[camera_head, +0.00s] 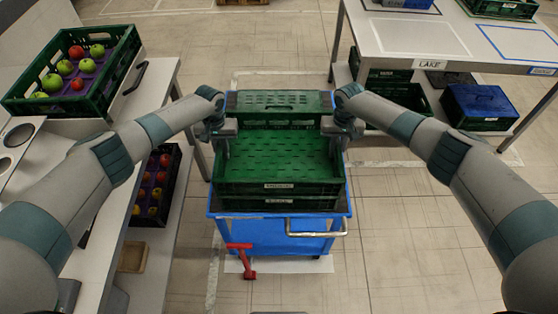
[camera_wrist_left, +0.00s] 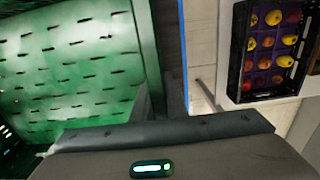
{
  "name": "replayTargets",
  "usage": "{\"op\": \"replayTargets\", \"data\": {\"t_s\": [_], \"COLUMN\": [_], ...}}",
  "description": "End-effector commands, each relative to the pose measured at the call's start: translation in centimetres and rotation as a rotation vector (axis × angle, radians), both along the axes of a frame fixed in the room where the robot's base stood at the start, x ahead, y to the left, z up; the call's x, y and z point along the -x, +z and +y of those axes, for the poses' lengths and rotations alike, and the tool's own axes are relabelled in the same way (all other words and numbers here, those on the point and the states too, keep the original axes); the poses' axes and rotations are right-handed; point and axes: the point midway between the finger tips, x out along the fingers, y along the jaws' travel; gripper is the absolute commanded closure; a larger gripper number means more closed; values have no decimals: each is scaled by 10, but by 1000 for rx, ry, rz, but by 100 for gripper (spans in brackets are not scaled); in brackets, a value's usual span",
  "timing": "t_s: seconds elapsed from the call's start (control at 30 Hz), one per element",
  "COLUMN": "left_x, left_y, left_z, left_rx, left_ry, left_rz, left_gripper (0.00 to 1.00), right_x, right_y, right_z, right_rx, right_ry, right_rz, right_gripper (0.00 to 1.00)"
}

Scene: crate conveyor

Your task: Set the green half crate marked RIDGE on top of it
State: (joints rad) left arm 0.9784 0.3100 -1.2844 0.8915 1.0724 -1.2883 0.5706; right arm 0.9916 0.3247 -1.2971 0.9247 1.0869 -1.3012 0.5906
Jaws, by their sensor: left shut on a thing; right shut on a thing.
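A green half crate (camera_head: 280,174) with an empty slotted floor sits at the top of the stack on the blue cart (camera_head: 270,236). The label on its front is too small to read surely. Another green crate (camera_head: 318,203) with its own label is directly under it; I cannot tell whether they touch. My left gripper (camera_head: 226,137) is shut on the top crate's left wall, and my right gripper (camera_head: 336,134) is shut on its right wall. The top crate's floor and wall fill the left of the left wrist view (camera_wrist_left: 70,65).
Another green crate (camera_head: 270,101) stands behind on the cart. A shelf unit on the left carries a crate of apples (camera_head: 107,100), with a dark fruit crate (camera_head: 160,165) below. The table marked LAKE (camera_head: 430,64) is at the right, with a blue-topped crate (camera_head: 480,104) beneath.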

Motion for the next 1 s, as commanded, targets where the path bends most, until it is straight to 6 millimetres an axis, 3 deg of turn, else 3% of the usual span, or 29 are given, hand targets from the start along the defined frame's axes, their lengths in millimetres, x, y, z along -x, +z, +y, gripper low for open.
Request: {"op": "replayTargets", "data": {"t_s": [0.03,0.1,0.67,0.87,1.0], "left_x": [0,0,0,-1,-1], "left_y": [-1,-1,1,13,32], "left_z": [3,3,0,0,0], "left_rx": [-4,-3,0,2,1], "left_ry": [3,3,0,0,0], "left_rz": [0,0,0,-1,-2], "left_gripper": [83,69,69,69,69], "right_x": [0,0,0,0,0], "right_y": [-1,-1,0,0,0], "right_z": [-3,-2,0,0,0], "right_rx": [4,4,1,1,1], "right_ry": [-2,-2,0,0,0], "right_rz": [1,1,0,0,0], "right_gripper": [83,69,69,69,69]}}
